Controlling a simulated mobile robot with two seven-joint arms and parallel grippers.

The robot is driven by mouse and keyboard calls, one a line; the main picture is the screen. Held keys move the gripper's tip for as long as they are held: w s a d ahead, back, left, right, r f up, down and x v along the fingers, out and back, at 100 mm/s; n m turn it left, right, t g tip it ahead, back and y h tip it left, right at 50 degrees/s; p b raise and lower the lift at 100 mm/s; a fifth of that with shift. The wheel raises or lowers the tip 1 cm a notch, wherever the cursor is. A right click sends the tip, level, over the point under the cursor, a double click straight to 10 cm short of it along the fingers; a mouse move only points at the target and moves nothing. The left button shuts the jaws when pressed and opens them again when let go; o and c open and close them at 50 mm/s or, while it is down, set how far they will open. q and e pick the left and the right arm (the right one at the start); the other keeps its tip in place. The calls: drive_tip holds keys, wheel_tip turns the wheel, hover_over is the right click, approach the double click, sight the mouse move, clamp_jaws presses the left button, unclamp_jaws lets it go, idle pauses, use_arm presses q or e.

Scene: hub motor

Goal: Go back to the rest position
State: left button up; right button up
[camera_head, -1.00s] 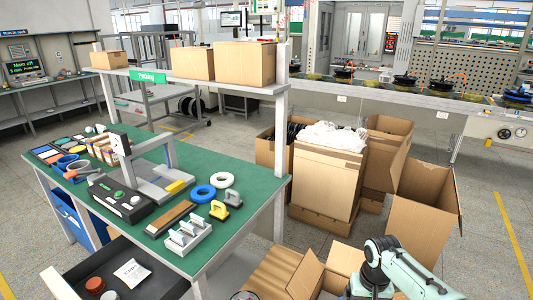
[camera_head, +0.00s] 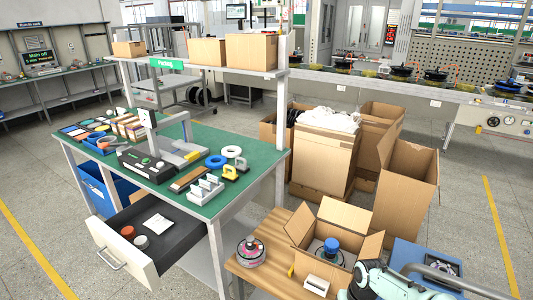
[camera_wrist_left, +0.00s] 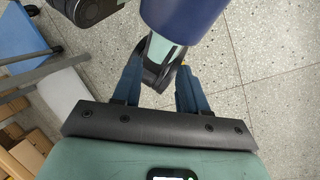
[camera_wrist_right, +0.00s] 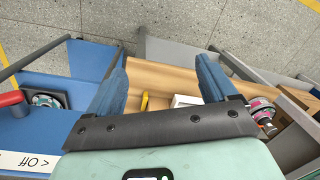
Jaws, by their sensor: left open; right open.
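My left gripper (camera_wrist_left: 160,85) shows only in the left wrist view. Its dark blue fingers are apart above grey floor, and no held thing shows between them. A dark blue and black part, perhaps of my own body, lies just beyond. My right gripper (camera_wrist_right: 161,85) shows in the right wrist view, open and empty, with its fingers apart over a wooden table (camera_wrist_right: 150,76). Part of my right arm (camera_head: 378,283) is at the bottom right of the head view; the gripper itself is hidden there.
The wooden table (camera_head: 272,277) holds a motor-like round part (camera_head: 251,252) and an open carton (camera_head: 318,236) with a blue-topped part (camera_head: 332,246). A blue surface (camera_head: 408,256) stands at right. An open drawer (camera_head: 125,260) juts from the green bench (camera_head: 215,140). Floor at far left is clear.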

drive_tip(key=s+a+f+y+p, duration=0.15)
drive_tip(key=s+a+f, duration=0.25)
drive_tip(key=f, duration=0.5)
use_arm(q)
wheel_tip(320, 180, up, 8)
drive_tip(key=w+p, duration=0.2)
drive_tip(key=p, duration=0.4)
drive_tip(key=shift+r, duration=0.2)
use_arm(e)
drive_tip(key=s+a+f+m, duration=0.1)
drive_tip(key=s+a+f, duration=0.1)
drive_tip(key=s, duration=0.6)
drive_tip(key=s+a+f+m, duration=0.1)
drive_tip(key=s+a+f, duration=0.1)
drive_tip(key=s, duration=0.6)
drive_tip(key=s+a+f, duration=0.2)
drive_tip(key=s+f, duration=0.1)
drive_tip(key=s, duration=0.5)
drive_tip(key=shift+s+f+m+g+y, duration=0.2)
drive_tip(key=shift+s+m+g+y, duration=0.05)
drive_tip(key=shift+m+g+y, duration=0.2)
